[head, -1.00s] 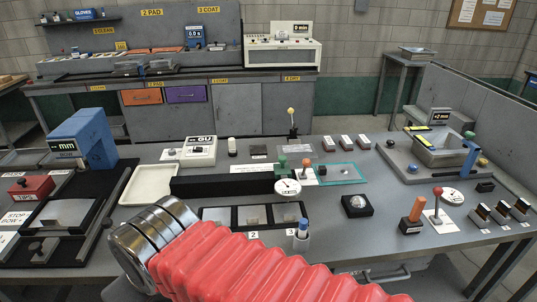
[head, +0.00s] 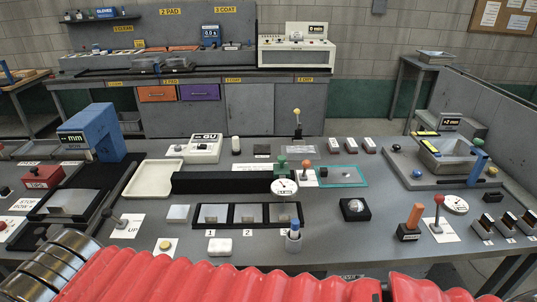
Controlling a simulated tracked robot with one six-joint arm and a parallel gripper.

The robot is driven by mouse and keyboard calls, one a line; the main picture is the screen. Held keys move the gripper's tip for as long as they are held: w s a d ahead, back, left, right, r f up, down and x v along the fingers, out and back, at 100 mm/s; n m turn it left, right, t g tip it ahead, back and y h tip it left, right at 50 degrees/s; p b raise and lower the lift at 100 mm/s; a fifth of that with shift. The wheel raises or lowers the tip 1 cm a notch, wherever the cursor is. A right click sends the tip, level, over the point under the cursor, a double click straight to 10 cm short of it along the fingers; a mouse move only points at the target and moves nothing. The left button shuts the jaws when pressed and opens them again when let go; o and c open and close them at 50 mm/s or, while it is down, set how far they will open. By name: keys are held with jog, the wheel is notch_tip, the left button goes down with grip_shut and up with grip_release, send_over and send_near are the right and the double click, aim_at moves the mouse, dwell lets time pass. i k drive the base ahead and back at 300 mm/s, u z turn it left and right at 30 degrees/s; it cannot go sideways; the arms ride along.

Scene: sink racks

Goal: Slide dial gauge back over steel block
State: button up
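The dial gauge (head: 284,187) has a round white face and hangs at the front right end of a long black rail (head: 225,184). A green knob (head: 281,162) stands just above it. The right compartment's block (head: 284,215) is just below the gauge face. I cannot tell which one is the task's steel block. My gripper is out of view; only my red-sleeved arm shows along the bottom.
A white tray (head: 152,180) stands left of the rail. An orange-topped knob (head: 305,162) is right of the gauge. A blue-capped holder (head: 294,235) stands before the tray. A lever (head: 111,218) stands at left.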

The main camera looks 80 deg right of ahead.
aim_at(284, 189)
jog(key=u, duration=0.95)
jog(key=k, duration=1.3)
jog(key=z, duration=0.75)
jog(key=i, duration=0.9)
jog(key=z, duration=0.05)
